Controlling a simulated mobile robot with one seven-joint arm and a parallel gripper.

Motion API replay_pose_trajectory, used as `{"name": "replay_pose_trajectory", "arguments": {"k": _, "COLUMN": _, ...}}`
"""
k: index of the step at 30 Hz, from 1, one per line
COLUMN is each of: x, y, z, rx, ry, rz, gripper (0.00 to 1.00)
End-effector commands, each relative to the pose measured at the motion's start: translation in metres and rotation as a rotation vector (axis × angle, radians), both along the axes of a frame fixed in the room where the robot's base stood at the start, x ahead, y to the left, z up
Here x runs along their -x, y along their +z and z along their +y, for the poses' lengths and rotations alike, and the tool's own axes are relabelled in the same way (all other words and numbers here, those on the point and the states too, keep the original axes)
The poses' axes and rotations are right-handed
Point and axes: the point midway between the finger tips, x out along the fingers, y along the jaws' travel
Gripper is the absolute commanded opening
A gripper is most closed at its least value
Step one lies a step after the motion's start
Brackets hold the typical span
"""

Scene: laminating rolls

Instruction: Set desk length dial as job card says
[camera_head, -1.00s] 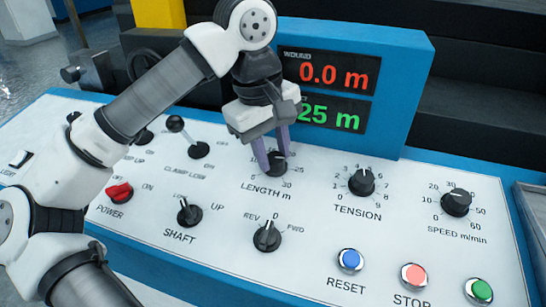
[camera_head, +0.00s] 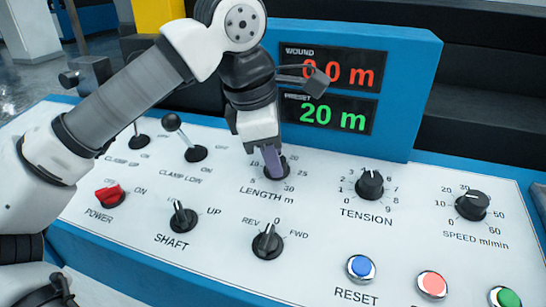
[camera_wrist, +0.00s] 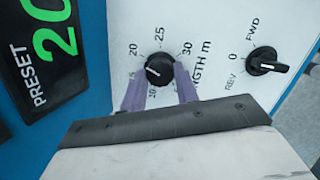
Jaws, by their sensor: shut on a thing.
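The black length dial (camera_head: 277,170) sits on the white panel above the label LENGTH m. In the wrist view the dial (camera_wrist: 159,69) shows a white pointer line and numbers around it. My gripper (camera_head: 271,160) points down at the dial, its purple fingers on it. In the wrist view the fingers of my gripper (camera_wrist: 161,80) are shut on opposite sides of the knob. The preset display (camera_head: 328,115) reads 20 m in green. The wound display (camera_head: 330,68) reads 0.0 m in red, partly covered by my wrist. No job card shows.
The tension dial (camera_head: 369,184) and speed dial (camera_head: 472,205) stand to the right. The direction knob (camera_head: 267,242), shaft knob (camera_head: 183,218) and red power switch (camera_head: 110,195) are nearer the front. A lever (camera_head: 195,152) rises to the left. Blue reset button (camera_head: 361,268) is at front right.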

Motion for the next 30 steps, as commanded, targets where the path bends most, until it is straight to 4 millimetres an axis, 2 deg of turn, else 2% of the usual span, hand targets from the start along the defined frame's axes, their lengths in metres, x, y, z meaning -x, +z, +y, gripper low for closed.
{"name": "replay_pose_trajectory", "arguments": {"k": 18, "x": 0.0022, "y": -0.0016, "z": -0.0004, "rx": 0.091, "ry": 0.563, "rz": 0.028, "gripper": 0.07}}
{"name": "replay_pose_trajectory", "arguments": {"k": 30, "x": 0.0030, "y": -0.0009, "z": -0.0011, "rx": 0.132, "ry": 0.798, "rz": 0.042, "gripper": 0.07}}
